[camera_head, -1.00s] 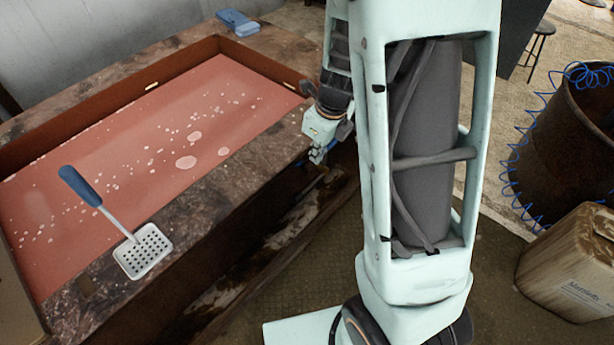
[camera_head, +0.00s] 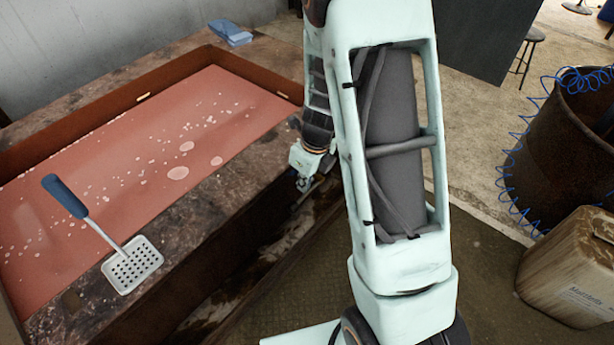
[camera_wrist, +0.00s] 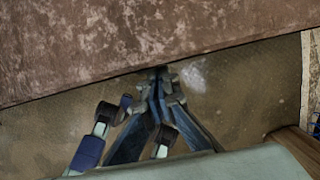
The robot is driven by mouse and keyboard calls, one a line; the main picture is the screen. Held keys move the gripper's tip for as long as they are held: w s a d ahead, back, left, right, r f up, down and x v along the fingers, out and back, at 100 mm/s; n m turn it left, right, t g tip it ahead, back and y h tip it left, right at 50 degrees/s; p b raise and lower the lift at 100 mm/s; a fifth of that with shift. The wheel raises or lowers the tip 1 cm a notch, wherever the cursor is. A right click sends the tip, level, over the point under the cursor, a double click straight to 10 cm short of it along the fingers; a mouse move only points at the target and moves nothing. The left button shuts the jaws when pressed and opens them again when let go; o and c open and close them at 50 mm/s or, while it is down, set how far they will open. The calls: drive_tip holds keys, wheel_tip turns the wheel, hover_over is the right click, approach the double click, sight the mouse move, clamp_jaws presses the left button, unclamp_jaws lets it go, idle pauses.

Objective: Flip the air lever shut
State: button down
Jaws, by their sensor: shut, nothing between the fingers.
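My gripper (camera_head: 304,184) is beside the near side of the stone-topped tank in the head view, below the rim and partly hidden by my arm. In the wrist view, its dark fingers (camera_wrist: 162,80) come together at the tips near the tank's edge, with nothing seen between them.
The tank's mottled rim (camera_head: 196,228) surrounds a red liquid. A slotted skimmer (camera_head: 132,266) with a blue handle lies across the rim. A blue cloth (camera_head: 231,35) is at the back. A rusty barrel (camera_head: 566,150) and a dirty jerrycan (camera_head: 570,268) stand right on open floor.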

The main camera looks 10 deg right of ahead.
sight(300, 202)
drive_tip(key=f, duration=0.3)
drive_tip(key=w+f, duration=0.1)
drive_tip(key=f, duration=0.1)
drive_tip(key=shift+a+f+b, duration=0.3)
drive_tip(key=shift+f+b, duration=0.05)
drive_tip(key=shift+b, duration=0.05)
drive_tip(key=shift+s+a+f+b, duration=0.15)
drive_tip(key=shift+f+b, duration=0.25)
drive_tip(key=shift+f, duration=0.3)
drive_tip(key=shift+s+a+f+b, duration=0.1)
drive_tip(key=shift+f+b, duration=0.3)
drive_tip(key=shift+f, duration=0.25)
drive_tip(key=shift+w+r, duration=0.1)
drive_tip(key=shift+r, duration=0.05)
